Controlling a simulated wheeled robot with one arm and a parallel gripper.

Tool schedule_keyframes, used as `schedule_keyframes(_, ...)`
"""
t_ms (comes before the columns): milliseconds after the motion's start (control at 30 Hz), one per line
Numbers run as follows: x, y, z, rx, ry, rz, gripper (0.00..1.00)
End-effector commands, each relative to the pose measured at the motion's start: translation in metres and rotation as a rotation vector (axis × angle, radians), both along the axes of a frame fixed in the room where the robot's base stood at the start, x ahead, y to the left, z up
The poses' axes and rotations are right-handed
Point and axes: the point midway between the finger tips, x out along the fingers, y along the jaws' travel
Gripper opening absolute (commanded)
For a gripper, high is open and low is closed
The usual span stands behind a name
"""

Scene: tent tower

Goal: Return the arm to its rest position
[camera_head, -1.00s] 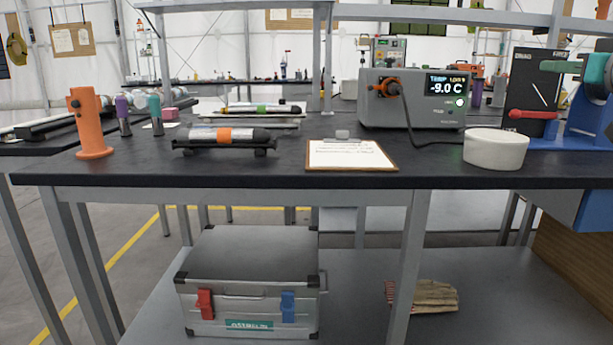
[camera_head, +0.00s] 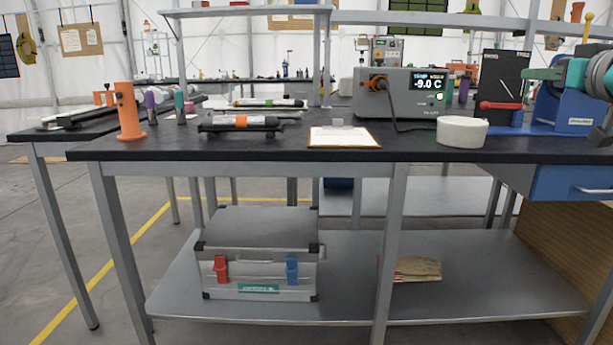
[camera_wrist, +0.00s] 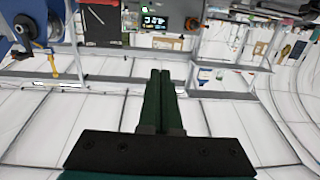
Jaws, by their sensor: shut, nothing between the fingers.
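My gripper (camera_wrist: 160,78) shows in the wrist view as two dark green fingers side by side, shut with nothing between them. It points toward the white tent wall and the shelf frame, and touches nothing that I can see. The wrist view appears upside down or strongly tilted. In the head view neither my arm nor my gripper is in sight.
A black-topped bench (camera_head: 250,148) stands ahead. On it are an orange holder (camera_head: 129,112), a dark cylinder on a stand (camera_head: 238,124), a clipboard (camera_head: 344,137), a grey temperature unit (camera_head: 410,100) and a white bowl (camera_head: 462,132). A metal case (camera_head: 258,255) sits on the lower shelf.

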Motion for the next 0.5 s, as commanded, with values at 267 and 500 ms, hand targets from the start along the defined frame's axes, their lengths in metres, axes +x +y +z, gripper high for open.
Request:
schedule_keyframes(267,0.009,0.062,-0.032,-0.004,0.113,0.093,0.0)
schedule_keyframes(500,0.007,0.142,-0.093,-0.01,0.302,0.204,0.0)
